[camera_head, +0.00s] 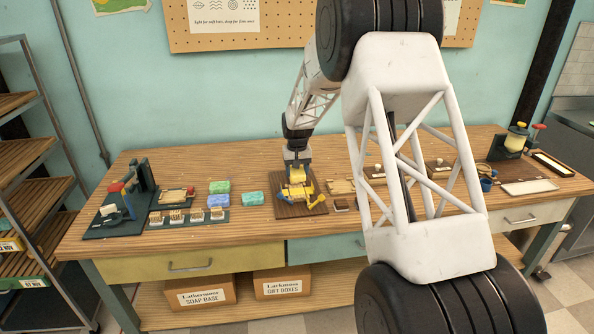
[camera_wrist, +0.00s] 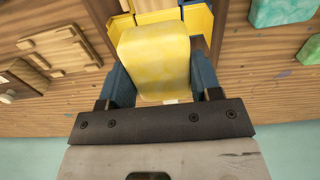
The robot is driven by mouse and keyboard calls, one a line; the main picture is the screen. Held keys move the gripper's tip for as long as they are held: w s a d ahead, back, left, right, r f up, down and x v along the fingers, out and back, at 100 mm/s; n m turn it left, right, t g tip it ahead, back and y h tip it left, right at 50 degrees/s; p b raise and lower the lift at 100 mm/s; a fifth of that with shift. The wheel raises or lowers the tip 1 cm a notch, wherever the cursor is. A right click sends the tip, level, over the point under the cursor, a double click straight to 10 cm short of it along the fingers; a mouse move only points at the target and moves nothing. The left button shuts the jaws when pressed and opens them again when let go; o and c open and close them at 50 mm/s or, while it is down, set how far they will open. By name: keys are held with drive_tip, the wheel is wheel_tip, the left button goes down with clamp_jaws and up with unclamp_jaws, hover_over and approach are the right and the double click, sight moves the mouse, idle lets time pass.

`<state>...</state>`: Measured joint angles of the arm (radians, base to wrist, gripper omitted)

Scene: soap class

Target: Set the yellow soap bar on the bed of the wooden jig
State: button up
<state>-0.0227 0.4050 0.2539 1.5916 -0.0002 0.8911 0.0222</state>
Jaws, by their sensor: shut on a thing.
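The yellow soap bar (camera_wrist: 155,62) is between the blue fingers of my gripper (camera_wrist: 160,88) in the wrist view, and the fingers are shut on it. In the head view the soap bar (camera_head: 295,171) shows small under my gripper (camera_head: 297,164). The wooden jig (camera_head: 297,193) has yellow parts and a blue handle and stands on a brown board, directly below the soap bar. Its yellow parts also show behind the soap bar in the wrist view (camera_wrist: 198,20). The bar hides most of the jig's bed there, and I cannot tell whether the two touch.
Green (camera_head: 219,187), purple (camera_head: 217,200) and teal (camera_head: 253,198) soap bars lie left of the jig. A rack of small stamps (camera_head: 187,216) and a dark press (camera_head: 120,206) stand farther left. Wooden trays (camera_head: 341,186) lie to the right. My arm hides part of the right side.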

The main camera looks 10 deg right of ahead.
sight(297, 191)
drive_tip(key=shift+f, duration=0.15)
drive_tip(key=shift+f, duration=2.7)
drive_tip(key=shift+f, duration=0.6)
idle(0.8)
drive_tip(key=o, duration=1.3)
drive_tip(key=shift+c, duration=0.2)
drive_tip(key=shift+r, duration=0.2)
drive_tip(key=shift+r, duration=2.85)
